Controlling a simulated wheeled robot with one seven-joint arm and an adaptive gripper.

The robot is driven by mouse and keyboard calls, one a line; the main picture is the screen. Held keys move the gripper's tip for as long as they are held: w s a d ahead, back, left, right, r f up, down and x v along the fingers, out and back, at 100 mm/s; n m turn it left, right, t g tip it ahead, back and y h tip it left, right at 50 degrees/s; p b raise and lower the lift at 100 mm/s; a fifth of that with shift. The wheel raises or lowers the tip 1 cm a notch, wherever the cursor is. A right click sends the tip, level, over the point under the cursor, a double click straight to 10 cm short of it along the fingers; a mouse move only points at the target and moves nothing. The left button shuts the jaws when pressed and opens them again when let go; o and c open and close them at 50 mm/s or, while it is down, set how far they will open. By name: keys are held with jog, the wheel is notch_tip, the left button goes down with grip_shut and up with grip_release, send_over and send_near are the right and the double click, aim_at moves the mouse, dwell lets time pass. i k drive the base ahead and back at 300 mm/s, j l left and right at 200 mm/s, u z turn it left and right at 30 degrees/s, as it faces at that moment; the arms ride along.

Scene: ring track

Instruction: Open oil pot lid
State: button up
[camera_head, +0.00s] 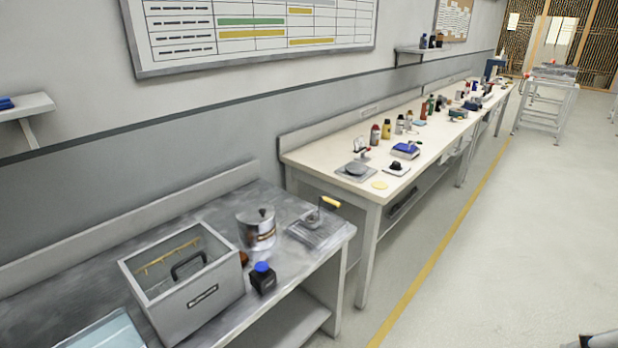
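The oil pot (258,236) is a shiny metal cylinder with a dark label band. It stands upright on the grey metal bench at the lower left. Its lid (257,216) sits on top with a small dark knob, and it looks closed. My gripper cannot be made out in this view. Only a small grey and dark piece shows at the bottom right edge, well apart from the pot; I cannot tell which part it is.
On the grey bench (215,335), a grey open-topped box (205,305) stands left of the pot. A dark blue-capped bottle (263,279) stands in front, and a yellow-handled tool (328,203) to the right. A cream bench (330,160) with many items lies beyond.

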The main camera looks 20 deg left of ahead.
aim_at(255, 212)
jog(key=u, duration=1.15)
jog(key=i, duration=0.55)
jog(key=i+j+z, duration=0.1)
jog(key=i, duration=0.5)
